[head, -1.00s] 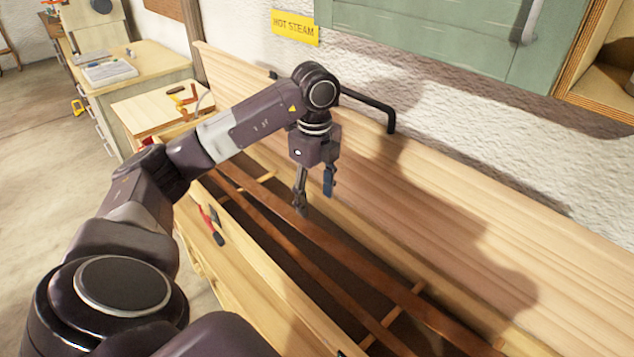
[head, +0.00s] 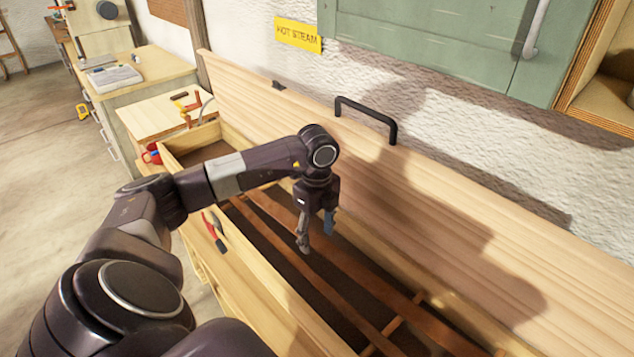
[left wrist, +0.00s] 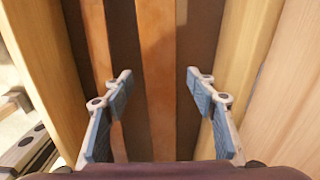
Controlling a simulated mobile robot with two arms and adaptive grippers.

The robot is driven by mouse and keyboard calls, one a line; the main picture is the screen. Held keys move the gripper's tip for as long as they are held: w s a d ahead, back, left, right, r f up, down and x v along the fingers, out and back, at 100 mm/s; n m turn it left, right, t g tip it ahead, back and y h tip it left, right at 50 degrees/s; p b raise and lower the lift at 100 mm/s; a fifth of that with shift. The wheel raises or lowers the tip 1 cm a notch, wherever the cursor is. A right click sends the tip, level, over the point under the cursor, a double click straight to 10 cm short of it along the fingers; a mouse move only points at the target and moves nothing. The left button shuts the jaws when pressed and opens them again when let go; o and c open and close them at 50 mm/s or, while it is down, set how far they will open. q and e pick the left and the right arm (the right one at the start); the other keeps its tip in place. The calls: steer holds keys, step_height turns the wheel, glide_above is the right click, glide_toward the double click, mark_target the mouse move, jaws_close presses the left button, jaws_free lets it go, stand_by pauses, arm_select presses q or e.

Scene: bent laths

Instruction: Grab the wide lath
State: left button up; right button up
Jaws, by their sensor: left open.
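The wide lath (head: 385,284) is a brown strip running lengthwise inside a long open wooden box. In the left wrist view the wide lath (left wrist: 156,60) runs between my fingers, with a gap to either side. A narrower lath (left wrist: 97,40) lies parallel to it, to the left. My left gripper (head: 316,240) points down into the box above the laths, open and empty. In the left wrist view its blue-padded fingers (left wrist: 160,86) are spread apart. My right gripper is not in view.
The box's raised lid (head: 450,215) leans near the wall behind, with a black handle (head: 368,115). The front wall (head: 262,300) of the box is close on the near side. Red-handled pliers (head: 215,231) lie on its rim. Thin crosspieces (head: 391,328) lie under the laths.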

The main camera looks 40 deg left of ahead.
arm_select(q)
steer(key=c, duration=1.3)
steer(key=shift+r, duration=0.15)
steer(key=shift+r, duration=0.25)
step_height(320, 180, up, 11)
steer(key=b, duration=0.3)
step_height(320, 180, up, 8)
steer(key=p, duration=0.2)
glide_above(318, 240)
steer(key=shift+s, duration=0.25)
